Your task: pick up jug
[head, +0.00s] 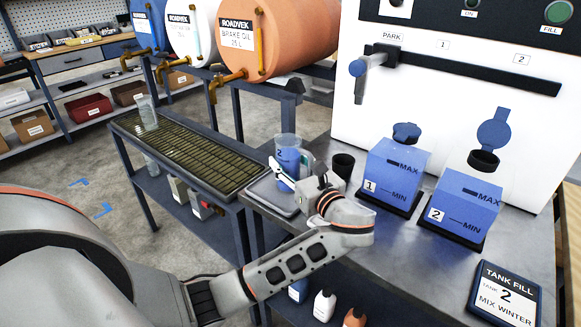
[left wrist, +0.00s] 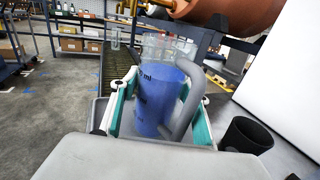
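The jug (head: 288,157) is a clear measuring jug with blue liquid. It stands upright on a grey tray (head: 262,197) at the left end of the metal counter. My left gripper (head: 293,172) reaches it from the front right, with its fingers on either side of the jug. In the left wrist view the jug (left wrist: 157,98) is between the teal-padded fingers of the left gripper (left wrist: 160,112), its grey handle towards the right finger. The fingers look spread, with a gap visible at the left; contact at the right is unclear. My right gripper is not in view.
A dark cup (head: 343,166) stands just right of the gripper. Blue tanks 1 (head: 394,176) and 2 (head: 462,208) stand farther right, before a white panel. A drip grate (head: 190,150) with a clear vessel (head: 147,112) on it is at left. A sign (head: 505,295) lies at the front right.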

